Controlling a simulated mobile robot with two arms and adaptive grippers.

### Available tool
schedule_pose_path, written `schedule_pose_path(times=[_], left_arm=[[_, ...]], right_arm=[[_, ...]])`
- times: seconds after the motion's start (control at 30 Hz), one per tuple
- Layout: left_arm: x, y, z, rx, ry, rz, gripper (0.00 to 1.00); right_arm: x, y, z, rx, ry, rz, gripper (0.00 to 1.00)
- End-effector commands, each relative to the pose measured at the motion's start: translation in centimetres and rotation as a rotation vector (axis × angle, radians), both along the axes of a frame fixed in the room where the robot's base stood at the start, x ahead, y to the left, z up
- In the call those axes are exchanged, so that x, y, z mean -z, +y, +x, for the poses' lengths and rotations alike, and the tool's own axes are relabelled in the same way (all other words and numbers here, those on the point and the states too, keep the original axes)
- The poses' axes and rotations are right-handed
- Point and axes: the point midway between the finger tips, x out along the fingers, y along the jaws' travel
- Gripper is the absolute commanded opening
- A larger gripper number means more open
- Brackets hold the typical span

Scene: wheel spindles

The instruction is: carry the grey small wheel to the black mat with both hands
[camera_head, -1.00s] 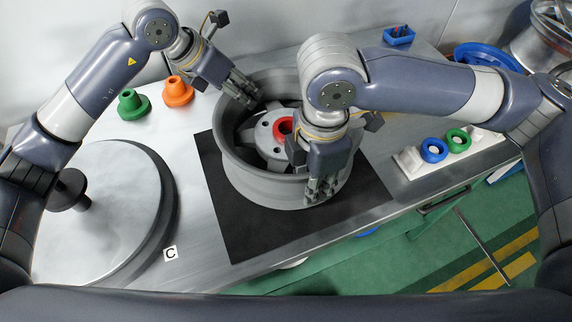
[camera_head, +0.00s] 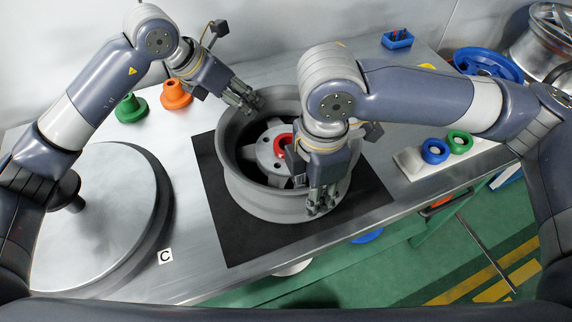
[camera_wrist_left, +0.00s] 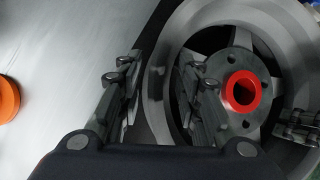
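The grey small wheel (camera_head: 268,200) sits on the black mat (camera_head: 238,245), with its open side up and a red ring (camera_head: 278,146) at its hub. In the left wrist view, the wheel (camera_wrist_left: 157,85) and red ring (camera_wrist_left: 242,91) fill the right side. My left gripper (camera_head: 243,98) is at the wheel's back-left rim. Its fingers (camera_wrist_left: 160,90) are spread on either side of the rim, with gaps visible. My right gripper (camera_head: 321,200) is at the front-right rim, fingers pointing down. Whether its fingers press on the rim cannot be seen clearly.
A large grey disc with a dark spindle (camera_head: 110,215) stands at left.

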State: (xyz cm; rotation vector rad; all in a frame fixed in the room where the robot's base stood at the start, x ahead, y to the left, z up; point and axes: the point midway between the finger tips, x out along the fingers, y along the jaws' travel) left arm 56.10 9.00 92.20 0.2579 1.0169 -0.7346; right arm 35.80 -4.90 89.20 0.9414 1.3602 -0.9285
Motion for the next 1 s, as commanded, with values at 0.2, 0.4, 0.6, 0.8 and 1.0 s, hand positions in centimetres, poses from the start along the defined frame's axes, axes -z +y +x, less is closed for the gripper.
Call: schedule_pose_path(times=[0.2, 0.4, 0.6, 0.8, 1.0], left_arm=[[0.5, -0.2, -0.2, 0.006, 0.007, 0.001, 0.45], [0.3, -0.1, -0.3, 0.007, 0.007, 0.002, 0.45], [-2.0, 0.9, -1.1, 0.005, -0.003, 0.004, 0.45], [-4.9, 2.1, -2.3, 0.003, -0.007, 0.007, 0.45], [-6.7, 2.8, -3.0, 0.002, -0.007, 0.008, 0.45]], right_arm=[[0.1, 0.0, 0.0, 0.0, -0.001, -0.001, 0.45], [0.1, 0.0, 0.1, 0.001, -0.002, 0.0, 0.45], [0.1, 0.0, 0.1, 0.001, -0.002, 0.0, 0.45], [0.0, 0.0, 0.1, 0.001, -0.002, 0.001, 0.45], [0.0, 0.0, 0.1, 0.001, -0.002, 0.001, 0.45]])
